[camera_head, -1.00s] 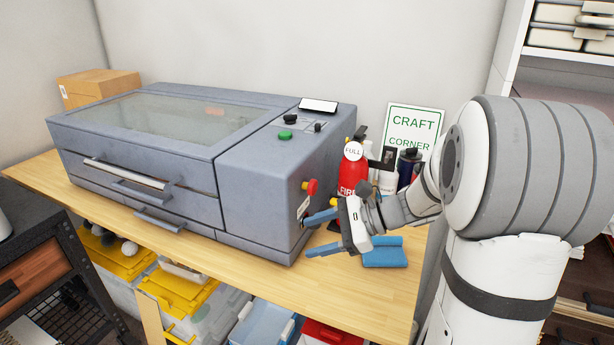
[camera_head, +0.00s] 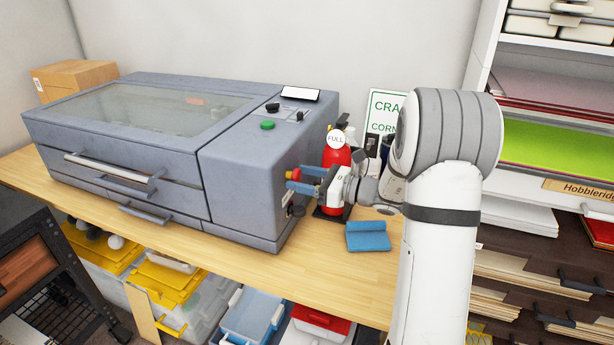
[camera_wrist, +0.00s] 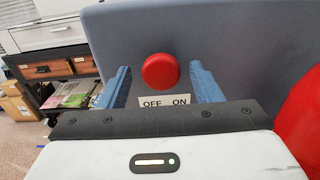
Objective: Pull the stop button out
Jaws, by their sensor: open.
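The red stop button (camera_wrist: 160,70) sits on the side wall of the grey machine (camera_head: 240,190). In the head view the button (camera_head: 291,174) shows small, with a yellow collar, partly behind a finger. My gripper (camera_head: 304,179) is open at that wall, its blue fingers pointing at the machine. In the wrist view my gripper (camera_wrist: 160,67) has one finger on each side of the button, with gaps visible on both sides. I cannot tell how far the fingertips reach past the button head. An OFF/ON label (camera_wrist: 165,101) lies just below the button.
A red fire extinguisher (camera_head: 337,155) stands close behind my gripper and fills the right edge of the wrist view (camera_wrist: 301,118). A blue folded cloth (camera_head: 367,236) lies on the wooden bench (camera_head: 335,280). A craft sign (camera_head: 385,103) stands behind. The bench front is clear.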

